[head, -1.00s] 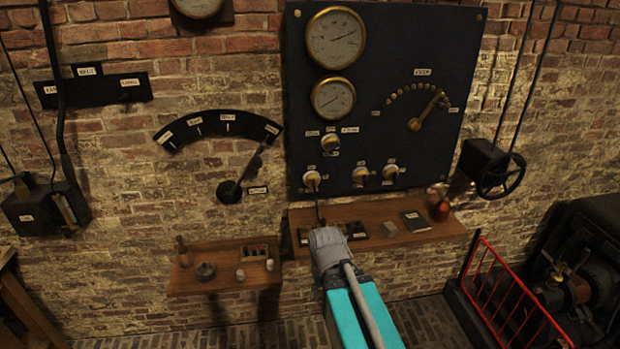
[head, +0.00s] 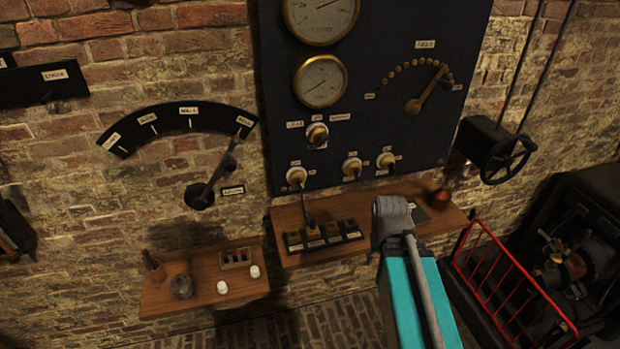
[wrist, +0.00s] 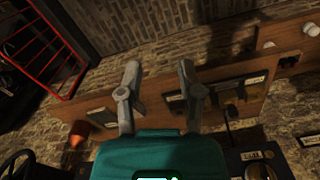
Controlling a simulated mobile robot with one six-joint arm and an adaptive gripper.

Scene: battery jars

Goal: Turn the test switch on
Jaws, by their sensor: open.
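The dark panel (head: 330,90) on the brick wall carries several round pale switches, with labels too small to read surely, so I cannot tell which is the test switch. One switch (head: 317,134) sits below the lower gauge. Under it are a left switch (head: 297,177), a middle switch (head: 352,168) and a right switch (head: 386,161). In the wrist view my gripper (wrist: 159,68) is open and empty, its two grey fingers apart over the shelf. In the head view my arm hides the fingers. A panel edge with part of a switch (wrist: 255,165) shows at the wrist view's lower right.
A lower shelf (head: 205,305) stands left. A handwheel (head: 508,160) and red railing (head: 510,285) are at the right.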

